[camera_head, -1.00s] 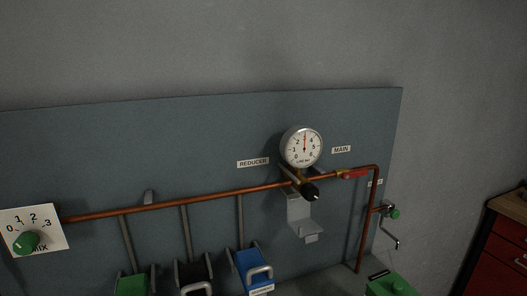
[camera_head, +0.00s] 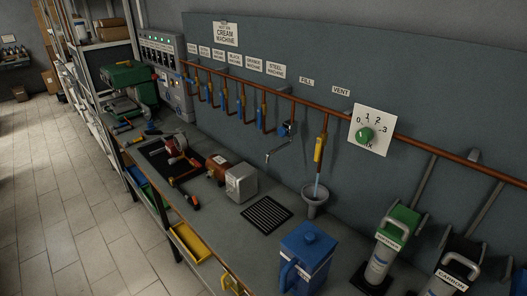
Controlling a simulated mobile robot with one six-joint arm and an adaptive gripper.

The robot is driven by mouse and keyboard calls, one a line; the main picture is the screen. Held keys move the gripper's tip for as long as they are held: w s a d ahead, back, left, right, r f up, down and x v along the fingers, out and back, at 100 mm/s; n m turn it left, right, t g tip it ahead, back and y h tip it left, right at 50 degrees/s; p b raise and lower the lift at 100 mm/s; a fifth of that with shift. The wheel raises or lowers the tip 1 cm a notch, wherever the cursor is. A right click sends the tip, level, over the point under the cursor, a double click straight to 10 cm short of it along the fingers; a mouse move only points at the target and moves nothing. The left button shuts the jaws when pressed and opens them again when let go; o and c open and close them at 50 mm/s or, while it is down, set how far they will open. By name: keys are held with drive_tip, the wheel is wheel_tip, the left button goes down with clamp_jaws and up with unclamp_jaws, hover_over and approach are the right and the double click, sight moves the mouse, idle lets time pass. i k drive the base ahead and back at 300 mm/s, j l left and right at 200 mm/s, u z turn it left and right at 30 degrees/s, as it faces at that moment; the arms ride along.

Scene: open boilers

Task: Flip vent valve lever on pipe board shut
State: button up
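The vent valve lever (camera_head: 320,149) is yellow and sits on a short copper drop pipe below the VENT label (camera_head: 341,90) on the pipe board (camera_head: 420,90). The lever hangs roughly in line with its pipe. A thin pale-blue streak (camera_head: 317,187) shows below it, running down toward a grey funnel-like cup (camera_head: 315,203); I cannot tell for sure whether it is flowing water. My gripper is in neither view.
A green knob (camera_head: 366,135) on a white dial plate is right of the vent pipe. A blue jug (camera_head: 307,258), a black grate (camera_head: 266,212) and a motor-like unit (camera_head: 228,177) stand on the bench. Green and black canisters are at right. Tiled floor (camera_head: 90,215) is open at left.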

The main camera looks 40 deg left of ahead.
sight(318, 142)
drive_tip(key=u, duration=1.35)
